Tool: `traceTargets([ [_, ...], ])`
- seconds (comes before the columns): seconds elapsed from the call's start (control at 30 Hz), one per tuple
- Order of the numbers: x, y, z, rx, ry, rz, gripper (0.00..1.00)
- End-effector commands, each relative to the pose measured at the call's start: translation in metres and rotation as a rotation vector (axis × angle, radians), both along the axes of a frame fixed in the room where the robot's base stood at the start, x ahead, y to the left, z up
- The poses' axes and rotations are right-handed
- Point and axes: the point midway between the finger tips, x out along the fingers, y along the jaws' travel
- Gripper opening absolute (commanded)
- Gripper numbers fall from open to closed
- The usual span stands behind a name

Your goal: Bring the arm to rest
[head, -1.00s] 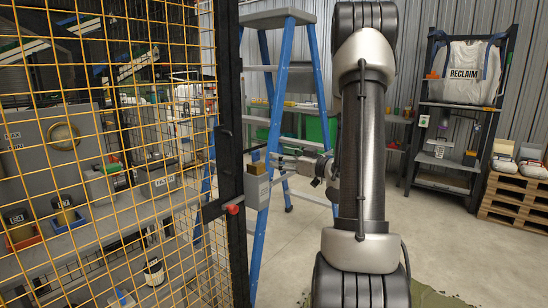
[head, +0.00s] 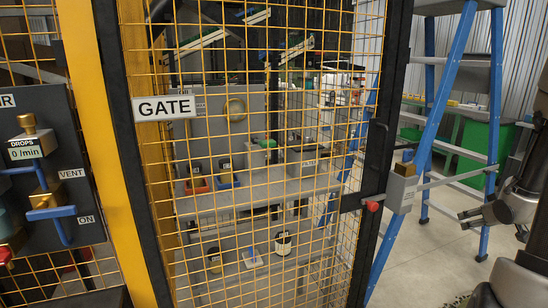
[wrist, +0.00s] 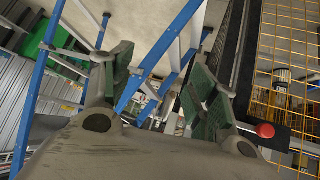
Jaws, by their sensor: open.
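My gripper (head: 472,216) shows at the right of the head view, with part of my arm cut off by the right edge. It points left toward the gate's latch side, in front of a blue step ladder (head: 432,130). In the wrist view my gripper (wrist: 163,88) has its two green-padded fingers spread wide, with nothing between them. Beyond the fingers are the ladder's blue rails (wrist: 160,55).
A yellow mesh gate (head: 250,180) with a GATE sign (head: 166,107) fills the middle and looks closed. Its latch has a red knob (head: 372,206), also in the wrist view (wrist: 265,130). A valve panel (head: 50,170) is at left. Floor (head: 425,260) shows right of the gate.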

Motion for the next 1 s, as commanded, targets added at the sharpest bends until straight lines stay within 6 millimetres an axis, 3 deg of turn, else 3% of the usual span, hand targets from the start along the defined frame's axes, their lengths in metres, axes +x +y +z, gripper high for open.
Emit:
traceTargets([
  [0.1, -0.052, -0.01, 0.007, -0.045, 0.232, -0.148, 0.59],
  [0.17, -0.08, -0.003, 0.017, -0.048, 0.34, -0.214, 0.59],
  [0.23, -0.112, 0.016, 0.034, -0.031, 0.453, -0.278, 0.59],
  [0.4, -0.181, 0.1, 0.084, 0.076, 0.644, -0.334, 0.59],
  [0.5, -0.208, 0.154, 0.111, 0.142, 0.678, -0.292, 0.59],
  [0.6, -0.222, 0.196, 0.133, 0.182, 0.643, -0.215, 0.59],
  [0.7, -0.22, 0.222, 0.154, 0.181, 0.54, -0.129, 0.59],
  [0.87, -0.217, 0.242, 0.178, 0.149, 0.432, -0.022, 0.59],
  [1.0, -0.215, 0.249, 0.18, 0.14, 0.422, 0.013, 0.59],
])
